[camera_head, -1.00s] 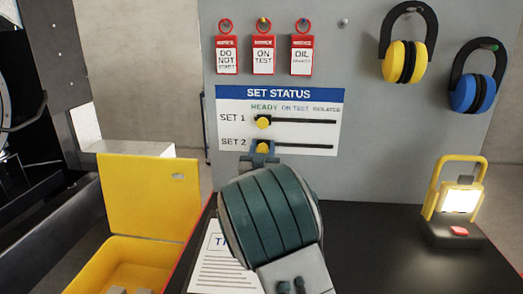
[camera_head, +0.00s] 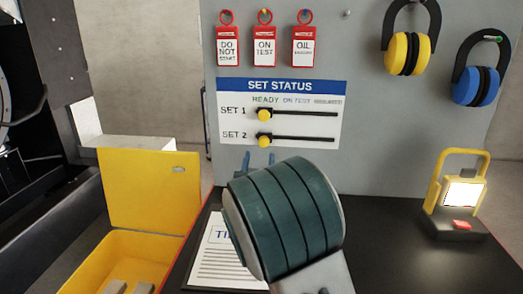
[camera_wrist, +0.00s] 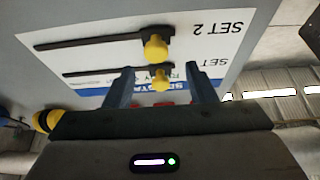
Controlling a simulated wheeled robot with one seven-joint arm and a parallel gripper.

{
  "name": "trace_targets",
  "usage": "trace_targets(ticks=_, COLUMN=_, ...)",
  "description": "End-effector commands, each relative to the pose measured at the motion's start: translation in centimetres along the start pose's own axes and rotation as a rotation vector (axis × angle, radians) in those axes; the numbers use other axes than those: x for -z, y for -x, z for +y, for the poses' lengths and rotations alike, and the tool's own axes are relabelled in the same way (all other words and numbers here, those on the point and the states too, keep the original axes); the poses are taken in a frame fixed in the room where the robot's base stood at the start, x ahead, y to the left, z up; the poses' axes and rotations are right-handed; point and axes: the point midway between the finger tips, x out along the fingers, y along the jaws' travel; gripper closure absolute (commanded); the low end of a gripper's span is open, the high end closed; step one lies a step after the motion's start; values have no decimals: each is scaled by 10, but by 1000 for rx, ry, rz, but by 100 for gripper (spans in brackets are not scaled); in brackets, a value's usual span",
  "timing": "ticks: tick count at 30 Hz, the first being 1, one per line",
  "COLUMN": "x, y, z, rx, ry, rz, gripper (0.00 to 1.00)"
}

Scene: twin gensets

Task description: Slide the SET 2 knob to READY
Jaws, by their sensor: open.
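The SET STATUS board (camera_head: 310,140) hangs on the grey panel. The yellow SET 2 knob (camera_head: 264,140) sits at the left end of its dark slot, under the READY heading. The yellow SET 1 knob (camera_head: 264,114) is at the left end of the slot above. The wrist view shows the board upside down, with the SET 2 knob (camera_wrist: 155,48) above the SET 1 knob (camera_wrist: 160,79). My gripper (camera_head: 258,160) is open and empty, its fingertips just below the SET 2 knob and apart from it.
Red tags (camera_head: 265,46) and ear defenders (camera_head: 408,54) hang on the panel. A lit work lamp (camera_head: 463,194) stands at the right of the black bench top (camera_head: 395,235). A paper sheet (camera_head: 215,262) lies beside my arm. An open yellow box (camera_head: 150,190) is at left.

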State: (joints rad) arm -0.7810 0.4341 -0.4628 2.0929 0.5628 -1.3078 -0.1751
Motion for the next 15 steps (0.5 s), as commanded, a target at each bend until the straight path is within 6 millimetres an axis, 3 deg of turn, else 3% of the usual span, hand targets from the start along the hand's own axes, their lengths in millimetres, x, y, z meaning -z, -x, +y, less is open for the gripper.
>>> trace_targets(ticks=6, x=0, y=32, z=0, rx=1, ry=-1, rz=-1, gripper=50)
trace_targets(ticks=15, x=1, y=41, z=0, rx=0, ry=0, rz=1, gripper=50)
